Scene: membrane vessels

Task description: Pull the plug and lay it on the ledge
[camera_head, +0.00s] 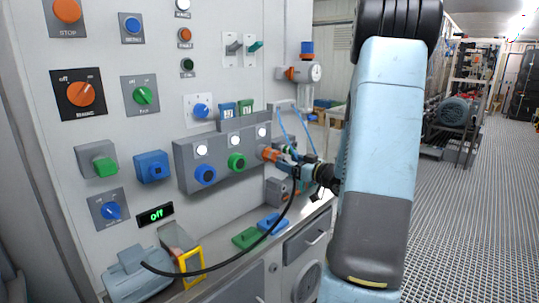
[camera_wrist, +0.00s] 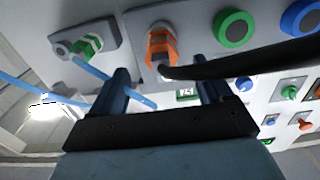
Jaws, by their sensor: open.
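The orange plug (camera_head: 268,153) sits in the right end of the grey socket box (camera_head: 188,160) on the panel. In the wrist view the plug (camera_wrist: 161,45) is ahead of my fingers, between them and nearer the left one. A black cable (camera_head: 225,268) runs from the plug down to a grey unit at lower left. My gripper (camera_head: 296,163) is open close to the plug, with nothing visible held; its fingers (camera_wrist: 163,92) are spread in the wrist view. The metal ledge (camera_head: 305,219) runs along the panel's foot. Contact with the plug cannot be told.
Green (camera_head: 246,238) and blue (camera_head: 272,224) pieces lie on the ledge. A grey unit (camera_head: 138,275) and a yellow-framed part (camera_head: 190,262) stand at its near end. Blue and green sockets flank the plug's left. A thin blue line (camera_wrist: 88,67) crosses near my fingers.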

